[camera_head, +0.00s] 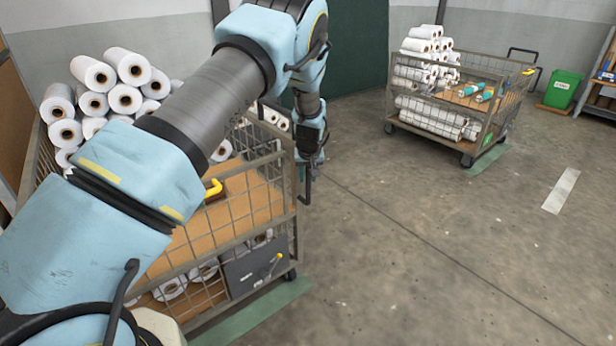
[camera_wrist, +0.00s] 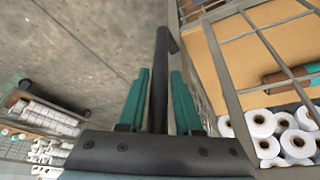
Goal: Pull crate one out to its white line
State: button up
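The near mesh crate (camera_head: 297,235) stands at left in the head view, loaded with white rolls. I cannot read its label, so I cannot tell whether it is crate one. A similar crate (camera_head: 487,105) stands farther back. A white line (camera_head: 562,190) lies on the floor at right. My gripper (camera_wrist: 159,75) is at the near crate's right end. Its teal fingers stand on either side of a dark handle bar (camera_wrist: 161,60), with narrow gaps showing in the wrist view. In the head view the fingers are mostly hidden behind my wrist; the handle's lower end (camera_head: 306,190) shows.
Green floor strips (camera_head: 255,312) lie by the crates. A green bin (camera_head: 562,90) and shelves (camera_head: 605,75) stand at far right. The concrete floor right of the near crate is clear.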

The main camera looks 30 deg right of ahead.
grip_shut()
dwell(1.0)
